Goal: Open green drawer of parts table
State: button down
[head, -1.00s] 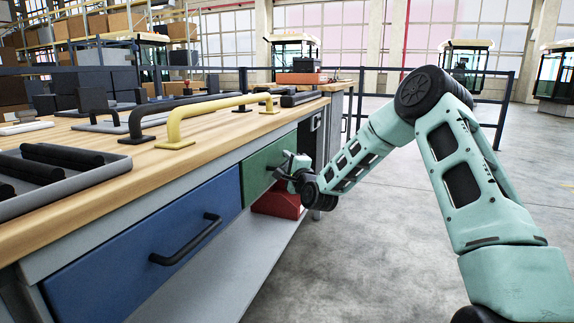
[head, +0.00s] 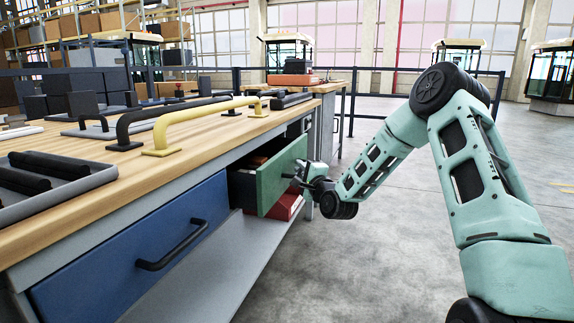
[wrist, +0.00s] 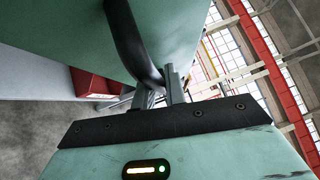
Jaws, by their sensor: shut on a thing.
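The green drawer (head: 281,176) of the wooden-topped parts table (head: 105,208) stands partly open, pulled out from the table front. Something reddish shows inside it. My gripper (head: 299,182) is at the drawer's front face. In the wrist view my gripper (wrist: 160,92) is shut on the black drawer handle (wrist: 128,38), and the green drawer front (wrist: 60,25) fills the upper left. In the head view the handle is mostly hidden by the drawer edge and my gripper.
A closed blue drawer (head: 130,250) with a black handle is nearer. A red box (head: 287,207) sits on the shelf below the green drawer. Black and yellow handles (head: 208,115) and a grey tray (head: 62,190) lie on the tabletop. The floor at right is clear.

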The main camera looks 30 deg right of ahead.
jog(key=s+d+p, duration=0.4)
jog(key=s+d, duration=0.7)
jog(key=s, duration=0.3)
jog(key=shift+p, duration=0.4)
jog(key=c, duration=1.5)
grip_release()
jog(key=shift+o, duration=0.2)
jog(key=shift+s, duration=0.15)
jog(key=s+a+f+p, duration=0.2)
jog(key=s+p, duration=0.1)
jog(key=s, duration=1.4)
jog(key=shift+a+f, duration=0.2)
